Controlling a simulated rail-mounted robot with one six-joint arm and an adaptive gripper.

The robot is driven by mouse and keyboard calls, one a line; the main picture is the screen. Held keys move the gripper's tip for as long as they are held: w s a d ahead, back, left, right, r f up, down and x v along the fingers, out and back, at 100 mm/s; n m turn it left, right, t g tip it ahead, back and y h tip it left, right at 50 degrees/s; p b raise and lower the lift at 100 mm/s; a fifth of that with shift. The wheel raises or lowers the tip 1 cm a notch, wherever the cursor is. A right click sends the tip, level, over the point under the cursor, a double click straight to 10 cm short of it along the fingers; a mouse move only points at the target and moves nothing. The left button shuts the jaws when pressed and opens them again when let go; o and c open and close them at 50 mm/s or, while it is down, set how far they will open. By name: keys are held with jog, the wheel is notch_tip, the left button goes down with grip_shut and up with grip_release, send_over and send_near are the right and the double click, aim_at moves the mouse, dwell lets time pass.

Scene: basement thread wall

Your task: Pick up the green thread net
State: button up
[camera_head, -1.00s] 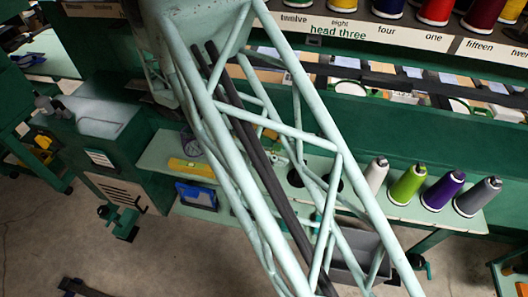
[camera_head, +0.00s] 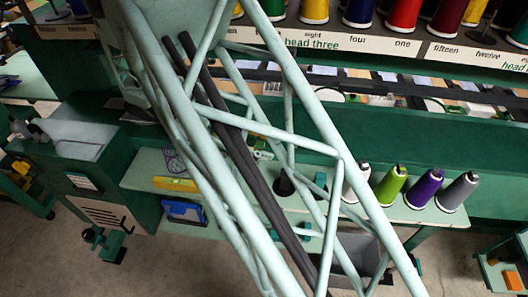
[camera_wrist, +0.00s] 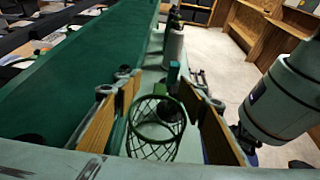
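The green thread net (camera_wrist: 152,150) is a dark green open mesh with a round rim. It shows in the wrist view, low in the middle, above or on the pale green shelf. My gripper (camera_wrist: 159,84) is open, with one wood-coloured finger pad on each side of the net. A gap shows between the net and each pad, and I cannot tell how deep the net sits between them. In the head view I cannot make out the net or my gripper; my lattice arm crosses the middle.
A green (camera_head: 390,187), a purple (camera_head: 424,189) and a grey thread cone (camera_head: 457,192) stand on the shelf (camera_head: 420,213), beside a partly hidden white one. A grey bin (camera_head: 362,255) is below. A yellow tool (camera_head: 176,184) and blue case (camera_head: 184,212) lie left. A green machine wall rises behind.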

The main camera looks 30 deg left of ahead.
jog(key=shift+r, duration=1.75)
